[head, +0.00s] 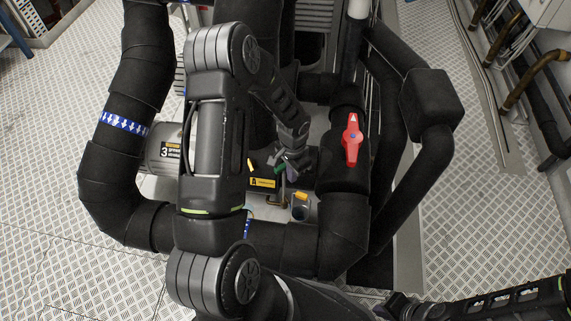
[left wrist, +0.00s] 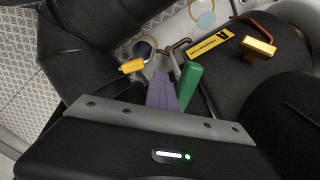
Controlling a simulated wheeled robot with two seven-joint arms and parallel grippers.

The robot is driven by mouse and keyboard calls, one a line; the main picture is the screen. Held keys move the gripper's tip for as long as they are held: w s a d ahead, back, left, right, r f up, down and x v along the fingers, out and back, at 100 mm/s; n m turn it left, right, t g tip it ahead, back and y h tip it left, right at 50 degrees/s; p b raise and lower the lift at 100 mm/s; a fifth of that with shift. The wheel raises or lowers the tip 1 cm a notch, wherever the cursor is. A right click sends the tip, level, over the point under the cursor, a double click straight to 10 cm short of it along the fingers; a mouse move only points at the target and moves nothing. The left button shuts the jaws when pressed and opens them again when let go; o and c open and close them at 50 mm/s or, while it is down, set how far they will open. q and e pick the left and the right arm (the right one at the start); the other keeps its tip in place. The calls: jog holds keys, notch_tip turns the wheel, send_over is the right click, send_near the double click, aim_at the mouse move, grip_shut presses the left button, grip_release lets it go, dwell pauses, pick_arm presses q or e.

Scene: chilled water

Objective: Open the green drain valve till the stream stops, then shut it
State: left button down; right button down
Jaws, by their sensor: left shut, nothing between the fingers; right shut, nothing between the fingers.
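The green drain valve handle (head: 280,169) shows as a small patch beside my left gripper (head: 288,165) in the head view. In the left wrist view the green handle (left wrist: 191,86) stands just right of the shut fingers of my left gripper (left wrist: 162,90). The fingers are very close to it, with nothing between them; I cannot tell whether they touch it. I cannot make out a stream in either view. My right gripper (head: 392,306) is at the bottom right of the head view, shut and away from the valve.
A yellow handle (left wrist: 132,66) sits by a dark round opening (left wrist: 143,47). A brass-yellow handle (left wrist: 258,47) and a yellow label (left wrist: 210,46) are close by. A red valve lever (head: 351,140) is on the black pipe to the right. Thick black pipes (head: 110,175) hem in the space.

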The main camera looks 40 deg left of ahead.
pick_arm(q)
jog(key=shift+w+a, duration=0.5)
jog(key=shift+w, duration=0.15)
dwell(0.9)
jog(key=shift+s+d, duration=0.5)
jog(key=shift+s, duration=0.1)
notch_tip(320, 180, up, 5)
jog(key=p, duration=0.3)
jog(key=shift+w+d, duration=0.1)
dwell(0.4)
